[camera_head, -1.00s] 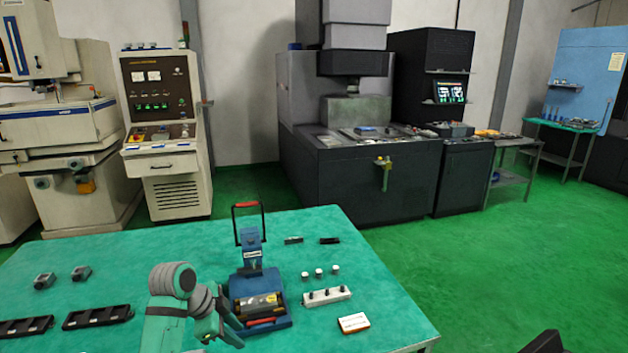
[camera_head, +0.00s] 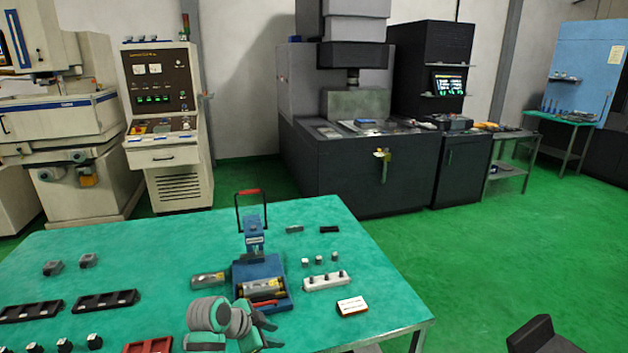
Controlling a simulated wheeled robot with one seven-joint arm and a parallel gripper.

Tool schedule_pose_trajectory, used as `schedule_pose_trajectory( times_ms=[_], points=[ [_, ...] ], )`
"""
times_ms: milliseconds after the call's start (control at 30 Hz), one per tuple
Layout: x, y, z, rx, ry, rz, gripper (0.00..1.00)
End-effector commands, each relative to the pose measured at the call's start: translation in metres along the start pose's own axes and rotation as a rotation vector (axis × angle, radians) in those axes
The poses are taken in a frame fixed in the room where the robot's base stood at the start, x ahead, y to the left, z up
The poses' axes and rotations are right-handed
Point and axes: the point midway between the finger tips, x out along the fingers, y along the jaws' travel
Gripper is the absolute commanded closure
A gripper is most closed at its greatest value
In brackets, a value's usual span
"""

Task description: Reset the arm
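My arm reaches in from the bottom edge, over the front of the green table (camera_head: 380,315). My gripper (camera_head: 277,335) is low in the picture, just in front of the blue hand press (camera_head: 262,268) with its red-topped handle. Its two dark fingers look spread apart, with nothing visible between them. A red-handled item (camera_head: 262,303) lies at the front of the press, close behind the fingers. Whether the fingers touch anything cannot be told.
A grey block (camera_head: 208,279) lies left of the press. A white holder (camera_head: 327,281), small white-topped pieces (camera_head: 319,260) and a card (camera_head: 352,306) lie right. Black trays (camera_head: 105,300) and a red tray (camera_head: 148,345) are left.

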Motion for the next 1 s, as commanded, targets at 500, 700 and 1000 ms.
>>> schedule_pose_trajectory(
  times_ms=[500,700,1000],
  points=[
    [0.118,0.112,-0.038,-0.377,0.253,-0.2,0.71],
    [0.138,0.163,-0.035,-0.528,0.315,-0.278,0.71],
    [0.139,0.245,-0.013,-0.725,0.368,-0.402,0.71]
  ],
)
